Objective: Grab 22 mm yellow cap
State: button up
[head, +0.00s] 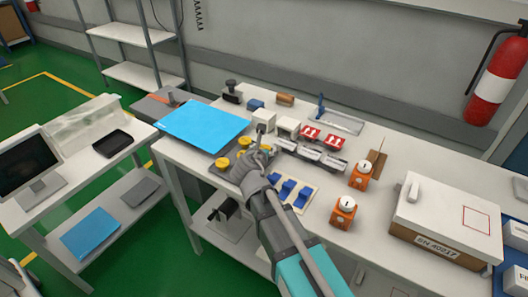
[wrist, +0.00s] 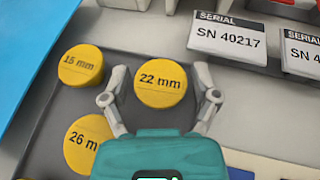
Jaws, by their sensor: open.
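The yellow 22 mm cap (wrist: 160,85) lies on a dark grey tray (wrist: 125,68) in the wrist view, its label facing up. My gripper (wrist: 160,96) is open, with one finger on each side of this cap. I cannot tell whether either finger touches it. A yellow 15 mm cap (wrist: 81,66) lies to the left, and a yellow 26 mm cap (wrist: 88,148) lies at the lower left, partly cut off by my left finger. In the head view, my gripper (head: 257,153) is over the tray and hides part of the caps.
Serial plates (wrist: 228,36) reading SN 40217 lie at the upper right. A blue sheet (head: 203,126) lies left of the tray. Orange blocks with white knobs (head: 361,178) and a white box (head: 447,215) stand to the right on the white table (head: 385,240).

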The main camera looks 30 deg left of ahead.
dwell(0.4)
jog(key=c, duration=0.6)
jog(key=shift+r, duration=0.15)
notch_tip(320, 180, up, 3)
jog(key=p, duration=0.3)
jog(key=shift+s+d+r+p, duration=0.2)
jog(key=shift+s+r+p, duration=1.45)
jog(key=shift+s, duration=0.7)
jog(key=shift+s+d+r+p, duration=0.25)
jog(key=shift+s+r+p, duration=1.4)
jog(key=shift+s, duration=0.65)
jog(key=shift+s+d+r+p, duration=0.2)
jog(key=shift+s+r+p, duration=1.45)
jog(key=shift+s, duration=0.7)
